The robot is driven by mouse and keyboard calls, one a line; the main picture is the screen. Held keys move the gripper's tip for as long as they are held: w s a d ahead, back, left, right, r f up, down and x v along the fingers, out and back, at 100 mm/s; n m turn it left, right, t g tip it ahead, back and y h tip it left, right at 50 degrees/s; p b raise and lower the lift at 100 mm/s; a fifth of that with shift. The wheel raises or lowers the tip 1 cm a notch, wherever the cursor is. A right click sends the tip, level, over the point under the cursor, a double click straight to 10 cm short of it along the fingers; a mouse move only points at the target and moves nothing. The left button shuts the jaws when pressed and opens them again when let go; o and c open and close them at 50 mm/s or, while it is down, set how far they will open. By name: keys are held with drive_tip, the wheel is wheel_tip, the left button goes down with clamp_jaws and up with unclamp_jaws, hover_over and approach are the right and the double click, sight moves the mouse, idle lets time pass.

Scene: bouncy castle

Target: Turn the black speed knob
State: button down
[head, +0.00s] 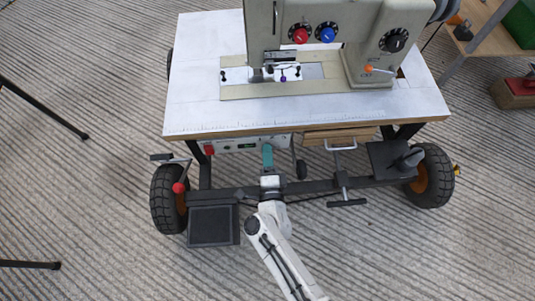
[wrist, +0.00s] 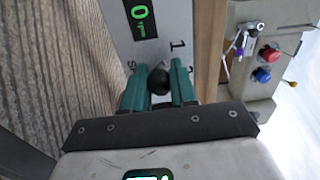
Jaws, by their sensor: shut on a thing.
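The black speed knob (wrist: 159,82) sits on a pale control panel (wrist: 150,52) with a green lit display and printed marks. My gripper (wrist: 159,87), with green fingers, is shut on the knob, one finger on each side. In the head view my gripper (head: 267,156) reaches up to the control panel (head: 235,146) under the front edge of the table. The knob is hidden there behind my gripper.
A sewing machine (head: 345,25) with a red knob (head: 300,34), a blue knob (head: 327,33) and a black dial (head: 393,40) stands on the white table (head: 200,75). A wooden drawer (head: 340,136) is right of the panel. Black wheels (head: 168,200) flank the frame.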

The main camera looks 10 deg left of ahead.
drive_tip(key=c, duration=0.9)
unclamp_jaws()
drive_tip(key=shift+s, duration=0.15)
drive_tip(key=p+v, duration=0.2)
drive_tip(key=v, duration=0.8)
drive_tip(key=shift+s, duration=0.3)
drive_tip(key=shift+d, duration=0.1)
